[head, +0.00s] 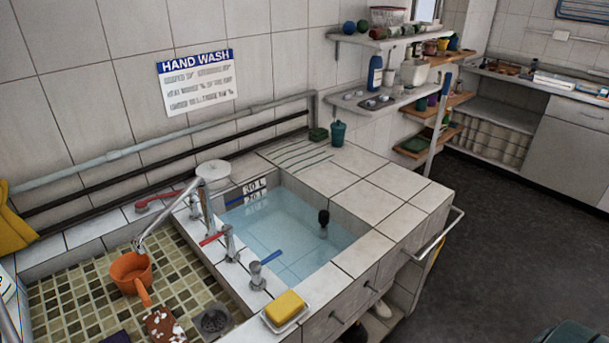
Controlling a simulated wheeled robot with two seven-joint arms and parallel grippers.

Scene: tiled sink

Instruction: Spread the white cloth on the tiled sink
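The tiled sink (415,192) has a pale tiled counter around a basin filled with light blue water (290,232). I cannot make out a white cloth for certain. A small white shape (381,309) shows low at the counter's front side, partly hidden, and I cannot tell what it is. Neither of my grippers can be made out in the head view.
A yellow sponge (285,306) lies on a white dish at the front edge. An orange pot (131,272) stands in the mosaic basin on the left. Taps (230,243) rise between the basins. A green cup (338,133) stands at the back. The right-hand counter top is clear.

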